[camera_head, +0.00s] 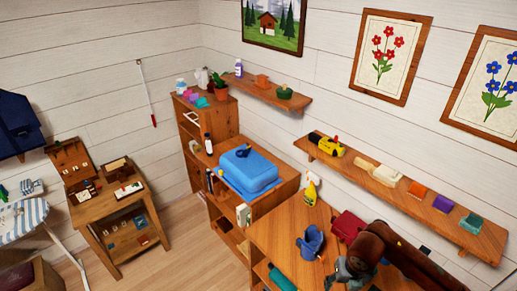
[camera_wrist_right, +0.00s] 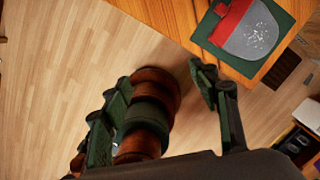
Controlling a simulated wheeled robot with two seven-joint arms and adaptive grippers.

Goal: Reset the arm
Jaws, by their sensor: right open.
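My right arm comes in from the lower right in the head view, brown with dark joints. Its gripper (camera_head: 348,272) is over the front part of the wooden desk, close to a blue jug-like object. In the right wrist view the right gripper (camera_wrist_right: 165,78) is open, its dark green fingers spread apart. Brown and dark green round parts behind the fingers look like my own body. I see nothing held. My left arm and gripper are not in view.
The wooden desk (camera_head: 270,232) carries a blue jug (camera_head: 311,243), a red object (camera_head: 347,225) and a yellow bottle (camera_head: 310,192). A wall shelf (camera_head: 460,233) runs above it. A blue case (camera_head: 249,168) sits on the cabinet. Floor (camera_head: 175,245) is clear at left.

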